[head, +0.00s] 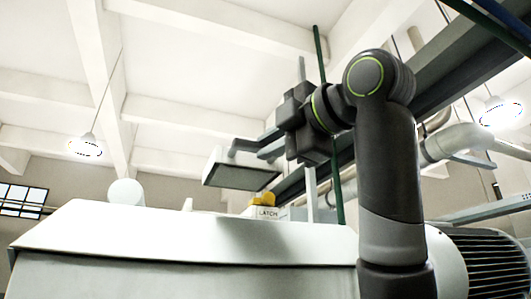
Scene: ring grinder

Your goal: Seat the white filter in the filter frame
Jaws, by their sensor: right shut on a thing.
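My right arm rises in the right half of the head view, and its gripper (250,147) reaches left, high above the machine. It is shut on a flat, box-like panel with a pale side and a dark underside, which looks like the white filter (218,170). The panel is tilted and appears clear of the machine's top. I cannot make out the filter frame for certain. My left gripper is not in view.
A large pale machine housing (130,235) fills the bottom. A yellow knob (263,198) stands above a "LATCH" label (267,212) behind its top edge. A white cylinder (125,192) stands at the left. A finned motor (490,265) is at the lower right.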

